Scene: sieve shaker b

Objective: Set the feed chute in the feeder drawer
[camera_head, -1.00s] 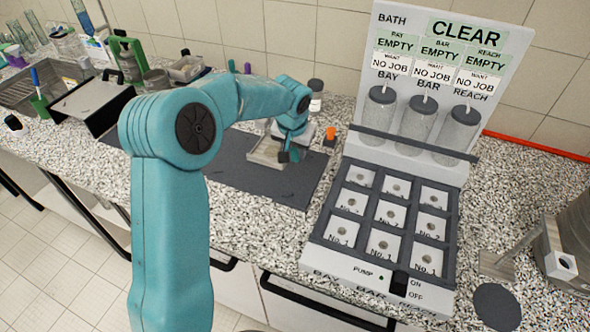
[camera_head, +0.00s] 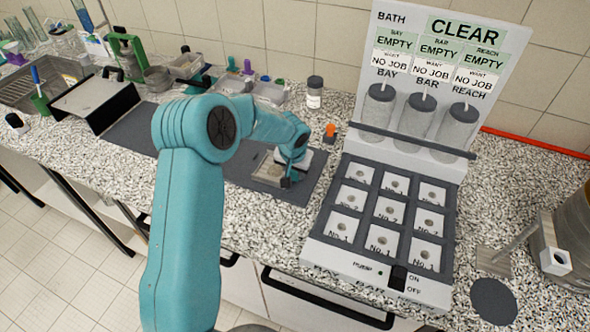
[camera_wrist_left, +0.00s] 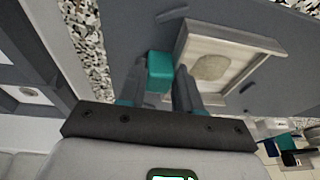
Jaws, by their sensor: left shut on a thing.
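My left gripper (camera_head: 287,181) is low over the dark mat in the head view. In the left wrist view its fingers (camera_wrist_left: 160,92) are shut on a small teal block (camera_wrist_left: 160,70). Beside the block is a pale, square, shallow tray-like piece (camera_wrist_left: 272,45) with a round brownish patch inside. It also shows in the head view (camera_head: 266,172), just left of the gripper. Whether the block is part of this piece is hidden, and I cannot tell which piece is the feed chute or the feeder drawer. My right gripper is not in view.
The dark mat (camera_head: 241,180) lies on the speckled bench. A bath panel (camera_head: 414,262) with numbered pads stands to the right. An orange-topped item (camera_head: 330,131) and a dark-capped jar (camera_head: 314,95) are behind.

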